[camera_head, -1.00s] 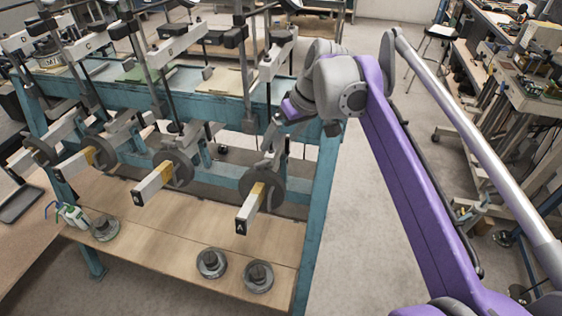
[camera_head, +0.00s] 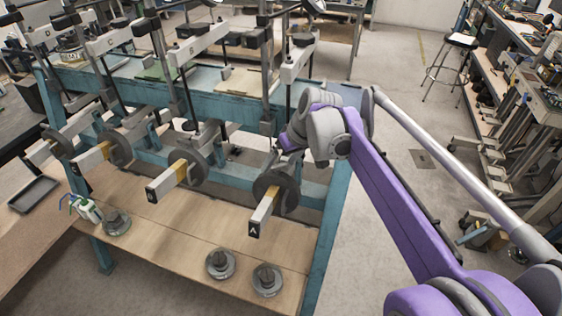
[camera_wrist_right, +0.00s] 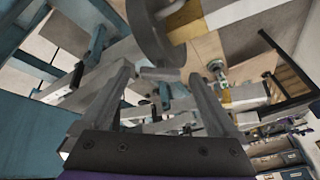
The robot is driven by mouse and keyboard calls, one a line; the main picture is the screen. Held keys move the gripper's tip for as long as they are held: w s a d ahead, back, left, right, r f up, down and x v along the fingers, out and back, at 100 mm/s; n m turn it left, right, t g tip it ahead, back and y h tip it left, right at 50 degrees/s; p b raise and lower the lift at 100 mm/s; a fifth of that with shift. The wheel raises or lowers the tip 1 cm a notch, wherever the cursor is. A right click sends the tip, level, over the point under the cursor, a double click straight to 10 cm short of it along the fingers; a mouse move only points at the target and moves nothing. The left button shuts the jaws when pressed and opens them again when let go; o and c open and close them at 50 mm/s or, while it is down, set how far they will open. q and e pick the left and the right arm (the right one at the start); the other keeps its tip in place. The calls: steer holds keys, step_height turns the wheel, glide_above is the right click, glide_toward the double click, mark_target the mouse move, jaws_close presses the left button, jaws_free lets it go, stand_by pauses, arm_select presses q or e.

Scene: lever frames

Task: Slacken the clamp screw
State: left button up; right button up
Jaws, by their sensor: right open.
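Lever A (camera_head: 262,220) points toward me from the teal frame and carries a dark round weight (camera_head: 272,188). My right gripper (camera_head: 284,144) is just behind and above this weight; its fingers are small and partly hidden here. In the right wrist view my right gripper (camera_wrist_right: 160,74) is open, its two fingers spread wide. A small grey piece (camera_wrist_right: 160,73) shows between the fingertips, below the edge of a round weight (camera_wrist_right: 150,35). I cannot tell whether this piece is the clamp screw or whether a finger touches it. My left gripper is out of view.
Similar levers with round weights stand to the left, one being lever B (camera_head: 165,185). Loose weights (camera_head: 220,264) (camera_head: 267,279) and a white bottle (camera_head: 86,209) stand on the wooden shelf (camera_head: 190,240).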

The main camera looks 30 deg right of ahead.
steer(key=c, duration=1.4)
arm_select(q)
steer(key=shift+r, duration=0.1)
arm_select(e)
steer(key=shift+n, duration=0.3)
steer(key=shift+d+n+y+p, duration=0.2)
steer(key=shift+n+y+p, duration=0.25)
steer(key=shift+n+y, duration=0.55)
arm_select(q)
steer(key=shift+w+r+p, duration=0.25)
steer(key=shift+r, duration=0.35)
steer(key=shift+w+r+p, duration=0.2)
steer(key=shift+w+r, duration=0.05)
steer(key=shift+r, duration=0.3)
arm_select(e)
steer(key=shift+w+d+f+n+g+y, duration=0.1)
steer(key=shift+n+g+y, duration=0.25)
steer(key=shift+n, duration=0.8)
steer(key=shift+n+g+y, duration=0.25)
steer(key=shift+n+y, duration=0.2)
steer(key=shift+n, duration=0.7)
steer(key=o, duration=1.4)
